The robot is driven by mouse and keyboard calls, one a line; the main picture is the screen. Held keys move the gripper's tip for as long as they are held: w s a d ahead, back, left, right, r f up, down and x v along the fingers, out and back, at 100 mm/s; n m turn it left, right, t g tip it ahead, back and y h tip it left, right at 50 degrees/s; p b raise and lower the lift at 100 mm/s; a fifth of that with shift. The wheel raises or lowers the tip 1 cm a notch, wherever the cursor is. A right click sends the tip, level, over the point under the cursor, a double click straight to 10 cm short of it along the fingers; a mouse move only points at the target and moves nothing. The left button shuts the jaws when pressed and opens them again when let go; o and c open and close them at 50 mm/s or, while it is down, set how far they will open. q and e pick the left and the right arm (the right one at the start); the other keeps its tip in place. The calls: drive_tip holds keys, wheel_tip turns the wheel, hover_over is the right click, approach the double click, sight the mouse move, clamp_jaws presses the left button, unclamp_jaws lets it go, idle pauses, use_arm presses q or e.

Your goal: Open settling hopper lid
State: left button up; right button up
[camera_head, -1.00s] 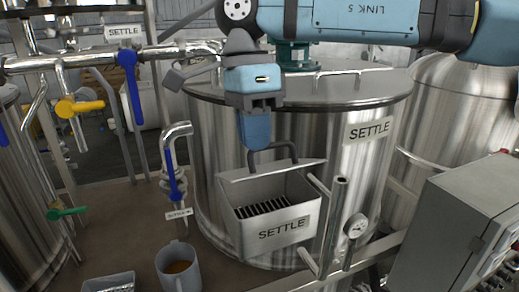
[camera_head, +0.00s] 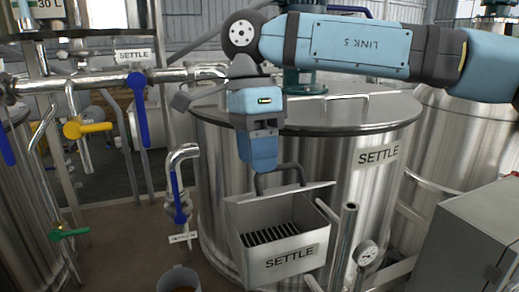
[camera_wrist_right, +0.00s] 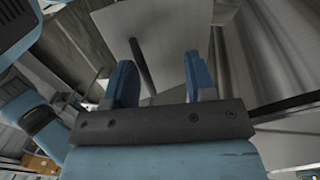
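The settling hopper (camera_head: 252,268) is a grey metal box labelled SETTLE on the front of the steel tank. Its lid (camera_head: 292,189) is raised and stands steeply at the back of the opening, seen almost edge-on. A dark grate shows inside. The lid's dark handle (camera_head: 289,168) sticks up behind the lid. My right gripper (camera_head: 260,168) points down at the handle's left end. In the right wrist view its two blue fingers (camera_wrist_right: 161,82) are apart, and a dark bar (camera_wrist_right: 141,66) shows in line with the gap. I cannot tell whether they touch. My left gripper is out of view.
A steel pipe (camera_head: 345,240) and a gauge (camera_head: 367,253) stand right of the hopper. A grey cabinet (camera_head: 465,240) is at the right. A blue-handled valve (camera_head: 178,195) stands at the left, with a grey mug (camera_head: 178,279) below it. The tank (camera_head: 215,150) is behind.

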drive_tip(key=shift+w+f, duration=0.1)
drive_tip(key=shift+s, duration=0.25)
drive_tip(key=shift+w, duration=0.1)
drive_tip(key=shift+r, duration=0.25)
drive_tip(key=shift+w+r, duration=0.15)
drive_tip(key=shift+r, duration=0.15)
wheel_tip(320, 180, up, 13)
drive_tip(key=w+b, duration=0.1)
drive_tip(key=w, duration=0.1)
drive_tip(key=shift+a, duration=0.4)
